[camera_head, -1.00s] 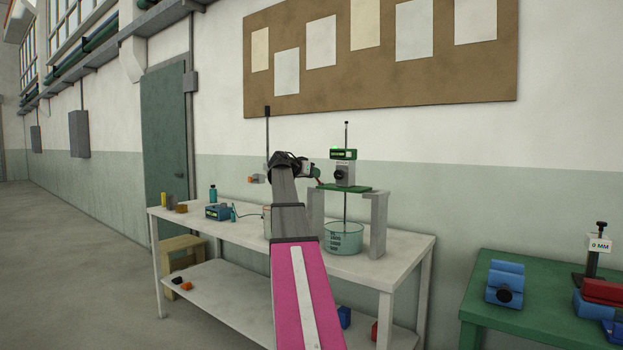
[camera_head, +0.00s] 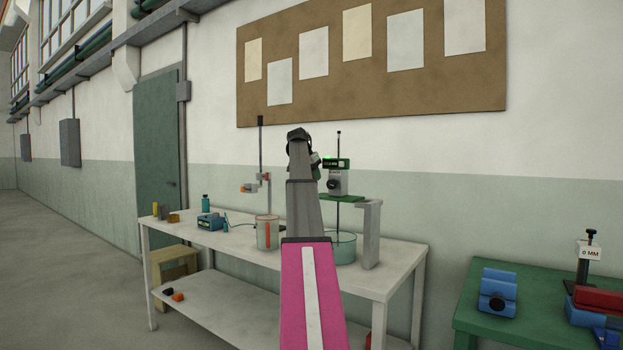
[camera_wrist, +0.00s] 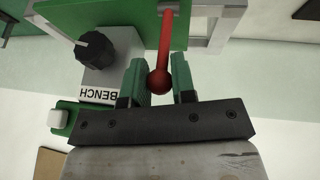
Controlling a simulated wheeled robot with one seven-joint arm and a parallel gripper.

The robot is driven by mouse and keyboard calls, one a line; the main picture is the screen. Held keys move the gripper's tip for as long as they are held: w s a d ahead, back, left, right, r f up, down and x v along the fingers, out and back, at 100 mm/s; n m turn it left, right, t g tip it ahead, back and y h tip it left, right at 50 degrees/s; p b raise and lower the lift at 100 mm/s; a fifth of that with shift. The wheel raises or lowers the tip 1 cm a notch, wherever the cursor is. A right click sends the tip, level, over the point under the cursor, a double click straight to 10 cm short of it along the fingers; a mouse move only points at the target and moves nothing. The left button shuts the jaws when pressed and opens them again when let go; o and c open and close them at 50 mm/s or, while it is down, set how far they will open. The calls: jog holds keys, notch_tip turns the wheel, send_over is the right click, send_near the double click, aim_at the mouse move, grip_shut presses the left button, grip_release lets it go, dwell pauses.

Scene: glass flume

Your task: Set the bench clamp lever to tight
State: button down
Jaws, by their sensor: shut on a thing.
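The red lever (camera_wrist: 166,40) with a ball end (camera_wrist: 158,82) shows in the wrist view, running up from the ball past a green plate (camera_wrist: 120,15). My gripper (camera_wrist: 160,85) is shut on this lever at its ball end, one green finger on each side. Beside it is a grey block with a black knob (camera_wrist: 95,46) and an upside-down "BENCH" label (camera_wrist: 97,97). In the head view the grey block (camera_head: 338,183) stands on the green plate (camera_head: 345,198), and my arm hides the lever and most of my gripper (camera_head: 316,166).
The white bench (camera_head: 385,275) carries a glass beaker (camera_head: 343,250) below the plate, another glass vessel (camera_head: 262,234), and a blue box (camera_head: 210,221). A grey upright (camera_head: 371,235) supports the plate's right side. A green table (camera_head: 500,335) stands at right.

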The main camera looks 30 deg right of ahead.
jog(key=shift+w+d+y, duration=0.15)
jog(key=shift+d+y, duration=0.15)
jog(key=shift+y, duration=0.1)
jog(key=shift+f, duration=0.1)
jog(key=c, duration=0.9)
grip_release()
jog(key=v, duration=1)
jog(key=shift+w+r, duration=0.15)
jog(key=shift+r, duration=0.25)
